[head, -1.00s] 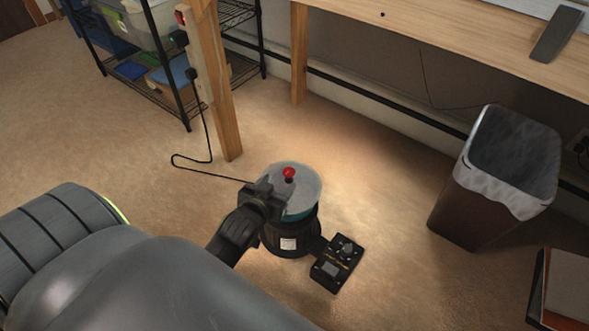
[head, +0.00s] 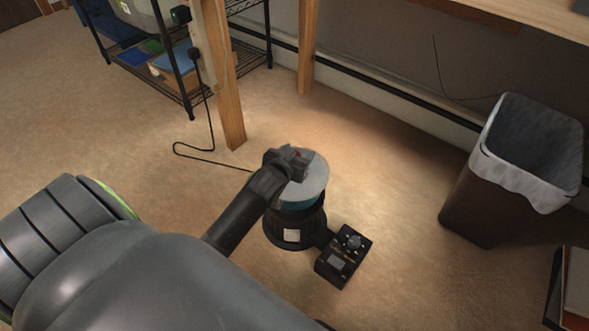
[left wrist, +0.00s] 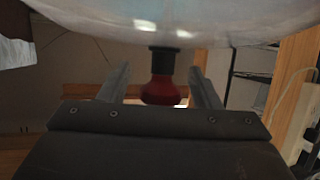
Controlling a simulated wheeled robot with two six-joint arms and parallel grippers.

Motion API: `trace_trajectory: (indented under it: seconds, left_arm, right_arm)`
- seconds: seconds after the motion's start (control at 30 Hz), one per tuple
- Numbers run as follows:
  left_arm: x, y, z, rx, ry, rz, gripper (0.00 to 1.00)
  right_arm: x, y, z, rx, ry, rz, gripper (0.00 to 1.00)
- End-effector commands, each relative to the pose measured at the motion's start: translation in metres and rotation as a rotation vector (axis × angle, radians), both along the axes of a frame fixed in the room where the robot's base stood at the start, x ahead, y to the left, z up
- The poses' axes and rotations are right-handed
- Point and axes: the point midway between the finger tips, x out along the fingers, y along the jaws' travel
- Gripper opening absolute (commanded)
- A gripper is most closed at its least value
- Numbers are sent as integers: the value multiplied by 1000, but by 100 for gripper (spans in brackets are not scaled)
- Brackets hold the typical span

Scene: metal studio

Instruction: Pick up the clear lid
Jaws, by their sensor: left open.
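The clear lid (head: 316,178) is a round translucent disc on top of a dark tumbler-like machine (head: 277,229) with a teal band, standing on the floor. My left gripper (head: 297,157) is over the lid in the head view and hides most of its red knob. In the left wrist view the lid (left wrist: 170,22) fills the top of the picture. The red knob (left wrist: 162,88) on its black stem stands between the two open fingers of my left gripper (left wrist: 161,82), with gaps on both sides. My right gripper is not in view.
A black control box (head: 343,256) lies on the floor right of the machine. A lined bin (head: 466,205) stands at the right. A wooden post (head: 224,95) and wire shelf (head: 270,30) are behind, with a black cable (head: 211,125) on the floor.

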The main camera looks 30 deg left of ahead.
Motion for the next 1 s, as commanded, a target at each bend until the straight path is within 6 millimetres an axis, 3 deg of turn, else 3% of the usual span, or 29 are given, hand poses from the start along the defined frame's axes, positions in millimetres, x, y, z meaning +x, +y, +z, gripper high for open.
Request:
trace_trajectory:
  seconds: [0.27, 0.7, 1.0]
  left_arm:
    - [2, 0, 0, 0, 0, 0, 56]
    - [2, 0, 0, 0, 0, 0, 0]
    - [2, 0, 2, 0, -1, 0, 0]
  right_arm:
    - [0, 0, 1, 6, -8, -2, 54]
    - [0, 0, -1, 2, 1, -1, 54]
    - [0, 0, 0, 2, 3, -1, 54]
